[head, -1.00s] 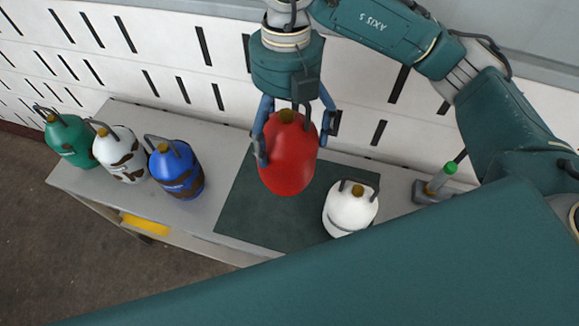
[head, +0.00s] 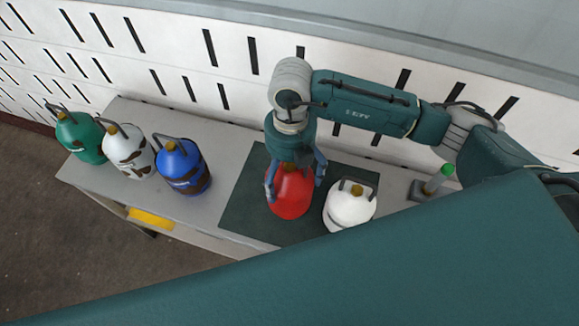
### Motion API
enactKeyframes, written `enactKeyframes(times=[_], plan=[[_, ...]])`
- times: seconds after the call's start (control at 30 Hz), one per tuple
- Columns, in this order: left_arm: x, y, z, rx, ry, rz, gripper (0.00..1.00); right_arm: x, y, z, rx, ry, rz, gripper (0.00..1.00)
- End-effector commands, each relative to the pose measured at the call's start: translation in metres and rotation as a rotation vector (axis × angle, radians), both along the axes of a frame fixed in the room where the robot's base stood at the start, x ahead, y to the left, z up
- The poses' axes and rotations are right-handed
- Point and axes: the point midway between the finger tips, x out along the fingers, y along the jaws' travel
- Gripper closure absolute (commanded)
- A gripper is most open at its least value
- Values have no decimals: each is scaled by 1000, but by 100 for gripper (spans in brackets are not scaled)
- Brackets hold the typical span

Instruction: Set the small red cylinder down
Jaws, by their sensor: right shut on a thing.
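The small red cylinder (head: 290,197) is at the dark green mat (head: 243,200) on the grey table, left of a clean white cylinder. It looks upright. Whether its base touches the mat cannot be made out from this angle. My right gripper (head: 294,186) is above it, pointing down, with its fingers on either side of the cylinder's top, shut on it. The gripper and wrist hide the cylinder's handle and valve. My left gripper is not in view.
The white cylinder (head: 350,206) stands close on the right, on the mat. Blue (head: 182,167), dirty white (head: 129,152) and green (head: 80,137) cylinders stand at the table's left. A green-topped device (head: 437,180) is at the right. A slotted wall (head: 235,65) rises behind.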

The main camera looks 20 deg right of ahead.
Motion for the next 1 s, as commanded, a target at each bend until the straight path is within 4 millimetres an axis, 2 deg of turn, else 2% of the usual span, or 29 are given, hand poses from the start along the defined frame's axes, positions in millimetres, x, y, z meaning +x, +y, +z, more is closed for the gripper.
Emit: enactKeyframes(times=[0.23, 0.5, 0.53, 0.87, 1.0], plan=[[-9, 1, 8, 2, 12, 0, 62, 0, 1, -27, 3, -1, 0, 65], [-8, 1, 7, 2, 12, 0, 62, 1, 1, -31, 2, -3, 1, 65], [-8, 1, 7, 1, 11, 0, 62, 0, 0, -33, -1, 0, 0, 2], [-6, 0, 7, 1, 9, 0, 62, 0, 0, -31, 0, 0, 0, 0], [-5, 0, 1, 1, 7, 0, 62, 3, 0, -21, 1, -4, 1, 0]])
